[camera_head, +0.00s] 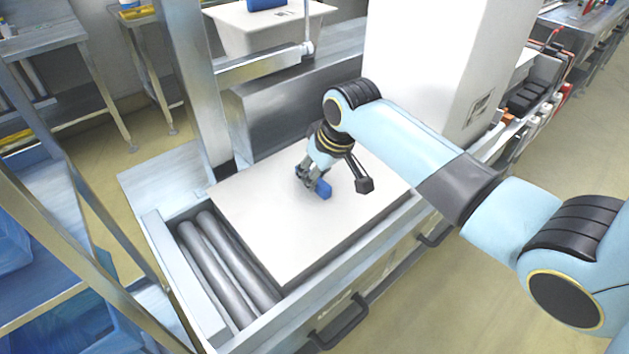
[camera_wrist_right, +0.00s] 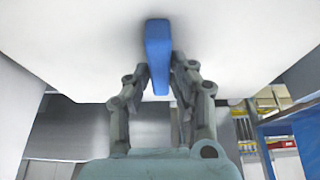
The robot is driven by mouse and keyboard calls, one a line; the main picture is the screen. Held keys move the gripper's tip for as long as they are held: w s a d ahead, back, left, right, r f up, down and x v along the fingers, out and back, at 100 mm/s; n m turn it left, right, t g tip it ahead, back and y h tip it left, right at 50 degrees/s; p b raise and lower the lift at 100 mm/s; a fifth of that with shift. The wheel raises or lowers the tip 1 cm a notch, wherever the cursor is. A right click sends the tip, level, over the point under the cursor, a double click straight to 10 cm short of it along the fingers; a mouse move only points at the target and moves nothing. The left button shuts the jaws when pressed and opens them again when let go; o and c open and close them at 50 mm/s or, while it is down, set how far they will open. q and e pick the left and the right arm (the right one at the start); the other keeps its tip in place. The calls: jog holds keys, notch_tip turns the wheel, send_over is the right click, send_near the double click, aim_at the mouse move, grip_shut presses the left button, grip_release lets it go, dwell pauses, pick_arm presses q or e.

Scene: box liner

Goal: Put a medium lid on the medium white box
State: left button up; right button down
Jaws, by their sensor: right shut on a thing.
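A flat white lid (camera_head: 265,225) with a blue handle (camera_head: 323,189) lies level over the roller conveyor. My right gripper (camera_head: 311,178) is at the middle of its top, with its fingers around the handle. In the right wrist view the fingers (camera_wrist_right: 161,78) are shut on the blue handle (camera_wrist_right: 157,40), against the white lid surface (camera_wrist_right: 235,45). A medium white box under the lid cannot be made out; whether the lid rests on something or is held just above the rollers I cannot tell. My left gripper is out of view.
Bare rollers (camera_head: 230,265) show left of the lid, inside a metal frame with black handles (camera_head: 340,322). A tall white block (camera_head: 440,60) stands behind my right arm. A white bin (camera_head: 265,30) with a blue part on top stands at the back. A metal post (camera_head: 188,75) rises at the left.

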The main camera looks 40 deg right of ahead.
notch_tip(320, 180, up, 9)
jog(key=shift+f+p, duration=0.2)
jog(key=shift+p, duration=0.3)
jog(key=s+d+r+p, duration=0.1)
jog(key=s+r+p, duration=0.1)
jog(key=s+p, duration=0.6)
jog(key=s+d+r+p, duration=0.1)
jog(key=s+r+p, duration=0.2)
jog(key=s, duration=1.9)
jog(key=p, duration=0.4)
jog(key=shift+d+r+p, duration=0.15)
jog(key=shift+p, duration=0.25)
jog(key=shift+w, duration=0.1)
notch_tip(320, 180, up, 14)
